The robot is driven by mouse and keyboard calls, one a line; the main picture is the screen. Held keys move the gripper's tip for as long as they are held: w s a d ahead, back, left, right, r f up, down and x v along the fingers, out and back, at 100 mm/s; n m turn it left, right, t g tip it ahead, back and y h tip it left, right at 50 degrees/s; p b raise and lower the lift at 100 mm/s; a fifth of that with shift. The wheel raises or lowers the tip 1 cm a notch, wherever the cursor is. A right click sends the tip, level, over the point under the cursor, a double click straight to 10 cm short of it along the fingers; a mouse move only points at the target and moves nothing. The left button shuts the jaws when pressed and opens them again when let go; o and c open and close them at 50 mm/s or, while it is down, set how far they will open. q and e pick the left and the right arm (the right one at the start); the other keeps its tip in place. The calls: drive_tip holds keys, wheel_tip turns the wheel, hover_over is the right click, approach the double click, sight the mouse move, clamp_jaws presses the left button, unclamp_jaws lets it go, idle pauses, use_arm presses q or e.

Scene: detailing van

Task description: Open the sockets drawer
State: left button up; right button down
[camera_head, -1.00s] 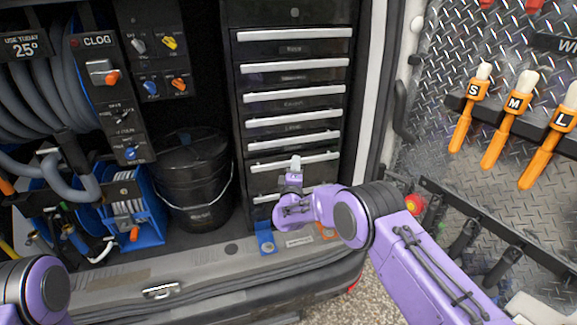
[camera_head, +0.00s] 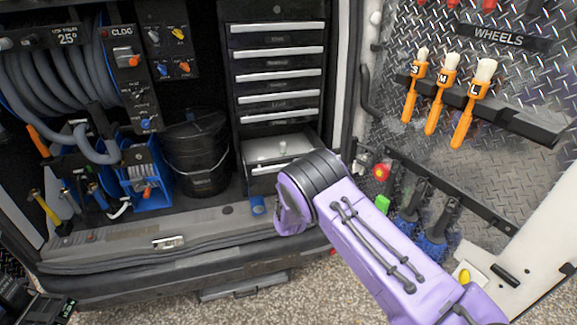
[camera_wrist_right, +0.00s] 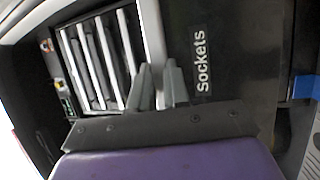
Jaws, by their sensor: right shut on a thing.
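The sockets drawer (camera_head: 258,184) stands pulled out of the lower part of the black drawer cabinet, and part of its light interior shows. My right arm hides the right part of its front. In the right wrist view the drawer's black front carries the white label "Sockets" (camera_wrist_right: 201,60), with a pale bar handle (camera_wrist_right: 152,35) beside it. My right gripper (camera_wrist_right: 160,88) is shut on that handle. In the head view my forearm hides most of this gripper. My left gripper is not in view.
Several shut drawers (camera_head: 278,78) sit above the open one. A black bucket (camera_head: 197,155) stands left of the cabinet. The van sill (camera_head: 110,245) runs below. On the right, a door panel holds orange brushes (camera_head: 440,95) and a red knob (camera_head: 381,170).

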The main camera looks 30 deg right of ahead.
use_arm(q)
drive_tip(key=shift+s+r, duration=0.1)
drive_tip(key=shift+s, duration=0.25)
use_arm(e)
drive_tip(key=shift+s+a, duration=0.15)
drive_tip(key=shift+s, duration=0.45)
drive_tip(key=c, duration=1.1)
unclamp_jaws()
use_arm(q)
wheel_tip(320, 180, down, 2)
drive_tip(key=shift+b, duration=0.9)
use_arm(e)
drive_tip(key=v, duration=1)
drive_tip(key=shift+s+a, duration=0.15)
drive_tip(key=shift+s, duration=0.05)
